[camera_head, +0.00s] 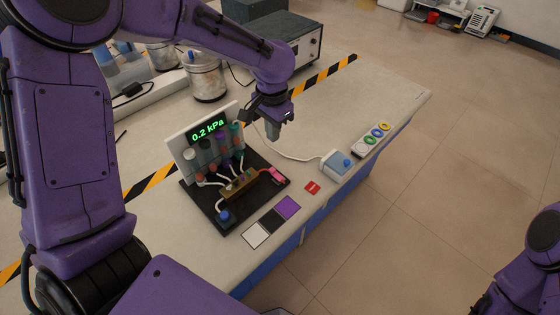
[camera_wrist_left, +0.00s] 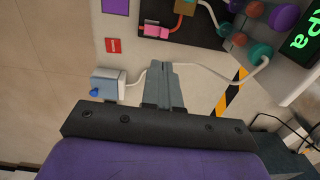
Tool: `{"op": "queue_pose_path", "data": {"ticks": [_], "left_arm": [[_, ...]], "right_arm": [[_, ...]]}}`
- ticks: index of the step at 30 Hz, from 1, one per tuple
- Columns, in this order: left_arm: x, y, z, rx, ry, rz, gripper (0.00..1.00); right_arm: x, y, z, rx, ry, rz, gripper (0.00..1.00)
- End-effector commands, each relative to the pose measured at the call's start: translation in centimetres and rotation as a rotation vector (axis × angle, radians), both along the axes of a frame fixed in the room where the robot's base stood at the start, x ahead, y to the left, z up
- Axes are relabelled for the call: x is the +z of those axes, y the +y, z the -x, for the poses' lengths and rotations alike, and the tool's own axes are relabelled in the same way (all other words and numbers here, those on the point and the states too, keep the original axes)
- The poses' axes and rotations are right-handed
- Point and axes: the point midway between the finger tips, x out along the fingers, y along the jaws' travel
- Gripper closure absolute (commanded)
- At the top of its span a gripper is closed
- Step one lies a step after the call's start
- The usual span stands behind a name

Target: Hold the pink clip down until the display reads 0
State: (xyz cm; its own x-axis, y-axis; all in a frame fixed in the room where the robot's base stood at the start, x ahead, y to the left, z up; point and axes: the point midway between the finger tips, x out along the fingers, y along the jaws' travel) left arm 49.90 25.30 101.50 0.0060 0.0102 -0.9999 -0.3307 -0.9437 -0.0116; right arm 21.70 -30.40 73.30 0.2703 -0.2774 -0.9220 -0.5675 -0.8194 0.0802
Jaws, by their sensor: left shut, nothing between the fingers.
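The display (camera_head: 208,129) reads 0.2 kPa in green on the panel behind the black base plate (camera_head: 240,203). The pink clip (camera_head: 278,175) sits at the right end of the plate, by a tube. It also shows at the top of the left wrist view (camera_wrist_left: 157,31). My left gripper (camera_head: 273,133) is shut and empty. It hangs above the table behind the clip, apart from it. Its closed fingers (camera_wrist_left: 164,84) point toward the plate in the left wrist view. My right gripper is not in view; a purple arm part shows at the lower right.
A white box with a blue knob (camera_head: 337,164) stands right of the plate, joined by a white tube. A red label (camera_head: 312,188) and colored squares (camera_head: 271,220) lie near the front edge. Metal canisters (camera_head: 205,76) stand behind.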

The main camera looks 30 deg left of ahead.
Motion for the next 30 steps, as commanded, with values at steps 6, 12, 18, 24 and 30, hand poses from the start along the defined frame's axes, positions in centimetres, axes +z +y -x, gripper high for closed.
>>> {"op": "queue_pose_path", "data": {"ticks": [6,12,18,24,30], "left_arm": [[-1.5,0.3,-0.2,0.007,0.006,0.001,1.00],[-5.6,0.0,-0.3,-0.001,0.008,0.001,1.00],[-9.9,0.2,-0.2,0.003,0.008,0.001,1.00],[-13.0,0.2,-0.2,0.003,0.005,0.002,1.00],[-14.1,0.1,-0.4,0.000,0.002,0.002,1.00]], "right_arm": [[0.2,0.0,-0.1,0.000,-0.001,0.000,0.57],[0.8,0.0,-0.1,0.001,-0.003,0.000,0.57],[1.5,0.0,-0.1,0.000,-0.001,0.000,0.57],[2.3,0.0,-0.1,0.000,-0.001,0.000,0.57],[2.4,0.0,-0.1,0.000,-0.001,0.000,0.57]]}}
